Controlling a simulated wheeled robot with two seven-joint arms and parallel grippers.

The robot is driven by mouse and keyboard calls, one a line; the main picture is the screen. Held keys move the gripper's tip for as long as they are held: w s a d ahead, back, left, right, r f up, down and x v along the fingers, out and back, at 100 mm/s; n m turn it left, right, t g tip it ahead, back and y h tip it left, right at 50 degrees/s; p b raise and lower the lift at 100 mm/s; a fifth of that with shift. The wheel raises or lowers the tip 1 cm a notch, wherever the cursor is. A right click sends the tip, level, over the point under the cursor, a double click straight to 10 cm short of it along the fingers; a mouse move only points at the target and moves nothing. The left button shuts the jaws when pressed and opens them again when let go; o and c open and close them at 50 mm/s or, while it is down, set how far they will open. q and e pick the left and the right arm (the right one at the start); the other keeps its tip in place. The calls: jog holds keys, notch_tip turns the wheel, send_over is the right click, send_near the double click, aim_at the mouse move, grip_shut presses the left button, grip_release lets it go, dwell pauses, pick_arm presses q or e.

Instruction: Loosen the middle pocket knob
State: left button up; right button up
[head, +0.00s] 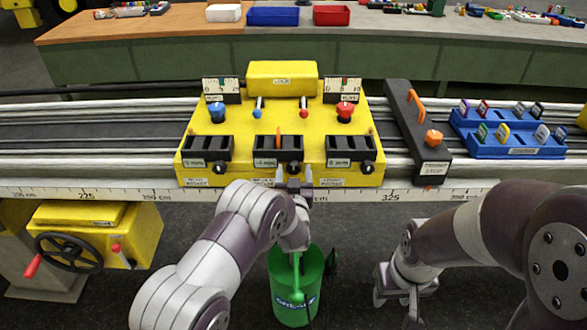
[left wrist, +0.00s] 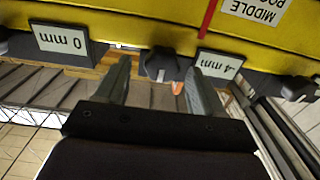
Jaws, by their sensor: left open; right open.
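The middle pocket (head: 265,160) is a black block on the yellow console (head: 230,130); an orange piece (head: 279,136) stands up at it. The middle pocket knob (left wrist: 161,65) is dark and lobed, beside a "4 mm" plate (left wrist: 218,65). My left gripper (head: 295,178) is at the console's front edge. In the left wrist view its open fingers (left wrist: 158,80) lie on either side of the knob, with gaps showing; whether they touch it I cannot tell. In the head view the gripper partly hides the knob. My right gripper (head: 406,297) is open and empty, low at the right.
The left pocket (head: 207,150) and right pocket (head: 350,150) flank the middle one, each with its own knob. A green bucket (head: 283,290) stands below. A black stop bar (head: 410,120) and blue rack (head: 515,148) lie to the right. A ruler edge (head: 400,195) runs along the front.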

pick_arm(q)
jog(key=shift+w, duration=0.35)
jog(key=shift+w+a+f, duration=0.1)
jog(key=shift+w+a, duration=0.05)
jog(key=shift+w, duration=0.25)
jog(key=shift+s, duration=0.1)
jog(key=c, duration=1)
